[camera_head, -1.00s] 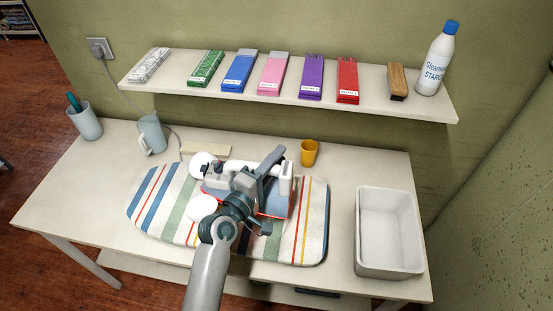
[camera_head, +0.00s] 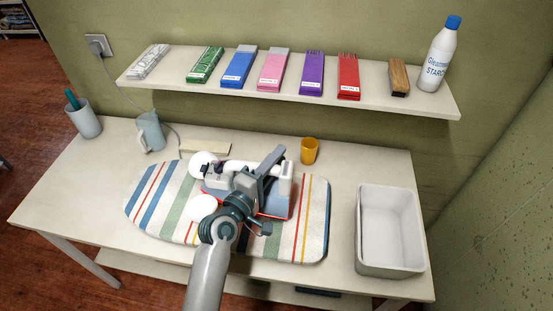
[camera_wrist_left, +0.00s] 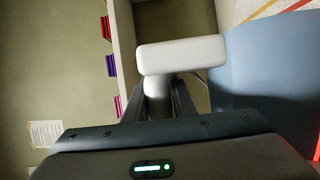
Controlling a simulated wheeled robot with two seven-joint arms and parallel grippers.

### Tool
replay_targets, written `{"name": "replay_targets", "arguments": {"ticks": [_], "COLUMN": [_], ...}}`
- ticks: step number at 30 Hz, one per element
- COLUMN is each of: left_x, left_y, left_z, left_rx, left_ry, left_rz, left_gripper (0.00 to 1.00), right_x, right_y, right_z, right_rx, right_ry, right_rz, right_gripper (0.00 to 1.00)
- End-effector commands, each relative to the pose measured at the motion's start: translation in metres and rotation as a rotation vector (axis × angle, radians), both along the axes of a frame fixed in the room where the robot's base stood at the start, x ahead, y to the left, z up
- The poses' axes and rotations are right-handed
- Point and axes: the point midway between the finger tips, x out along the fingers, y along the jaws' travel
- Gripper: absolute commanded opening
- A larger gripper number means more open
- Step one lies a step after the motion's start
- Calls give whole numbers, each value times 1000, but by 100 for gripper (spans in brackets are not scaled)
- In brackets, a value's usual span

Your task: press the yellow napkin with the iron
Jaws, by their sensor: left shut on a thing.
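My left gripper (camera_head: 268,182) is shut on the white handle of the iron (camera_head: 286,180), over the right half of the striped ironing pad. The white handle also shows between the fingers in the left wrist view (camera_wrist_left: 180,55). A blue-grey surface with a red edge (camera_head: 277,204) shows below the handle; I cannot tell whether it all belongs to the iron. No yellow napkin can be made out; the gripper and iron hide the middle of the pad. My right gripper is not in view.
The striped pad (camera_head: 314,235) lies on a white table (camera_head: 90,185). A white bin (camera_head: 362,235) stands at the right, a yellow cup (camera_head: 309,151) behind the pad, and a pale jug (camera_head: 152,131) at the back left. A shelf (camera_head: 290,93) holds folded packs and a starch bottle (camera_head: 438,55).

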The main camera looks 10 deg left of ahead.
Motion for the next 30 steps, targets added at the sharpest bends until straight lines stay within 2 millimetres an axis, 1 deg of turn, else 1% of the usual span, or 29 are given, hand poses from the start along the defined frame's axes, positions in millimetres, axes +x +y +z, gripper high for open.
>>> {"name": "replay_targets", "arguments": {"ticks": [2, 17, 30], "left_x": [1, 1, 1], "left_y": [0, 0, 0], "left_z": [4, -3, -9], "left_rx": [-1, -1, 0], "left_ry": [-7, -7, -8], "left_rz": [1, 1, 1], "left_gripper": [0, 0, 0], "right_x": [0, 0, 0], "right_y": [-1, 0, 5], "right_z": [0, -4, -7], "right_rx": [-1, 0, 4], "right_ry": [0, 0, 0], "right_rz": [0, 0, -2], "right_gripper": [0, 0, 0]}}
